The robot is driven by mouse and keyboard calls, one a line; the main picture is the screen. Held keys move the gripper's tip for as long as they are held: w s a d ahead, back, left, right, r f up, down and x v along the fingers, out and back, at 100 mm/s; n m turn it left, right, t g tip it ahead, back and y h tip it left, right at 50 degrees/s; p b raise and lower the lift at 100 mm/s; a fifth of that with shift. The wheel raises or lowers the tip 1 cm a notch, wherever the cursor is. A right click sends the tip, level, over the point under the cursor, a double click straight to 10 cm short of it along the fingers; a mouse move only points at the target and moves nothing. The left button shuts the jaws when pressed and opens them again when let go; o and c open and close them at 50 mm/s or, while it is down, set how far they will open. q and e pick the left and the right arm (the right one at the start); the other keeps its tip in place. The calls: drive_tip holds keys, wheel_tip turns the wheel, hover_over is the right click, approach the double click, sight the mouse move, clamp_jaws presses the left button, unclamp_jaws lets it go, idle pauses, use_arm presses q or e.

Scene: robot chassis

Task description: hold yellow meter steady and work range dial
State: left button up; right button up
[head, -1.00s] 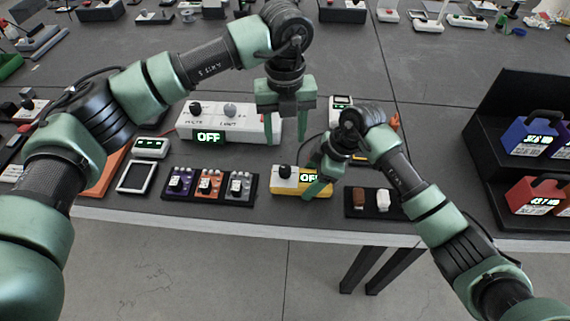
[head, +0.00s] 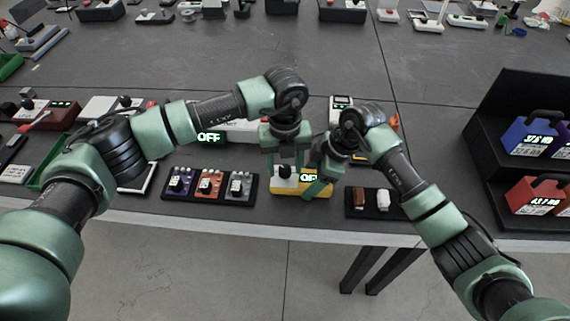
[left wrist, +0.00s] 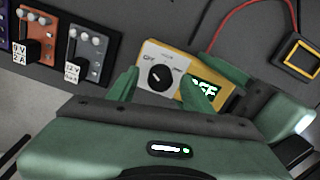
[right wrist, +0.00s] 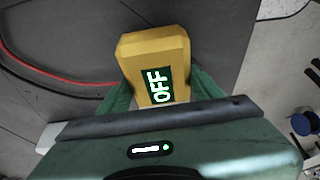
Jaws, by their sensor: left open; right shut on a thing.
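The yellow meter (head: 287,193) lies near the table's front edge, with a lit display reading OFF (right wrist: 161,86). Its white face carries a black range dial (left wrist: 160,77), seen in the left wrist view. My right gripper (head: 318,188) is shut on the yellow meter at its display end; in the right wrist view its fingers (right wrist: 160,98) flank the yellow body. My left gripper (head: 284,170) is open above the dial end, its fingers (left wrist: 160,90) on either side of the dial and apart from it in the left wrist view.
Left of the meter is a black tray with purple, orange and grey modules (head: 210,184). To its right a dark tray (head: 372,203) holds a brown and a white piece. Behind is a white device with an OFF display (head: 209,138). A black shelf (head: 500,130) stands at right.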

use_arm(q)
clamp_jaws()
